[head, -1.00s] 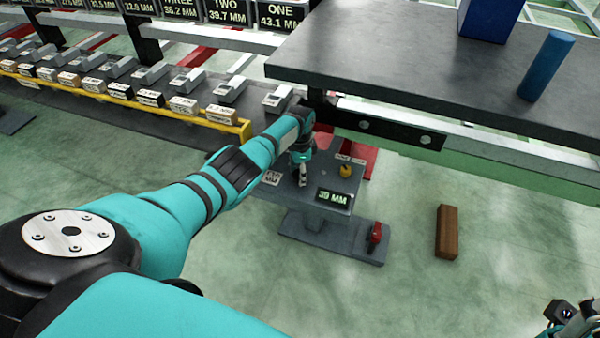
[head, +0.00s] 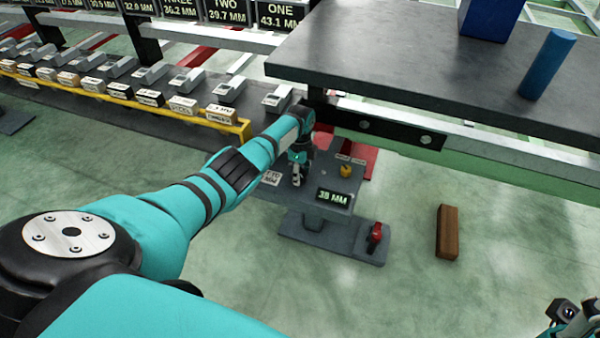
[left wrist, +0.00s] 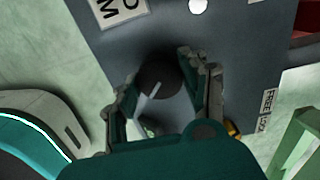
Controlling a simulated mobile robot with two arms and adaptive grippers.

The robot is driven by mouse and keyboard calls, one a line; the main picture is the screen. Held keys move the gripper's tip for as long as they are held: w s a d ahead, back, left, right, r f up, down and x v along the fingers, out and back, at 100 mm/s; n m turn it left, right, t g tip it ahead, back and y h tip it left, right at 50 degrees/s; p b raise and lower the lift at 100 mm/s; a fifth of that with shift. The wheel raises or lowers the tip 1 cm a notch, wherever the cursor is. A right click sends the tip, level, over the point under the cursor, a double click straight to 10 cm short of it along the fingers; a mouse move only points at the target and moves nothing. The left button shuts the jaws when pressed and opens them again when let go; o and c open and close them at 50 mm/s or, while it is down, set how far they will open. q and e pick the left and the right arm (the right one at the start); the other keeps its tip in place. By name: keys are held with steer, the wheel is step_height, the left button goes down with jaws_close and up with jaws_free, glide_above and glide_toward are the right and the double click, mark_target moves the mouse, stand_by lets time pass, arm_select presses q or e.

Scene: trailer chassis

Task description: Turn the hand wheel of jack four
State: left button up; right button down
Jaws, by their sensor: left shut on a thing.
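My left gripper (head: 297,181) reaches down onto the grey sloped panel (head: 328,176) of a jack stand. In the left wrist view its fingers (left wrist: 158,76) are shut on a dark round knob (left wrist: 160,74) with a white mark, which looks like the hand wheel. Part of my right gripper (head: 572,314) shows at the lower right.
A red handle (head: 375,234) stands on the jack's foot. A brown block (head: 447,231) lies on the floor to the right. A dark tabletop (head: 420,60) with a blue cylinder (head: 547,65) overhangs behind. A yellow-edged rack (head: 125,100) holds labelled blocks. The front floor is clear.

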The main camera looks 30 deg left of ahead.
stand_by(0.4)
arm_select(q)
steer(key=o, duration=1.2)
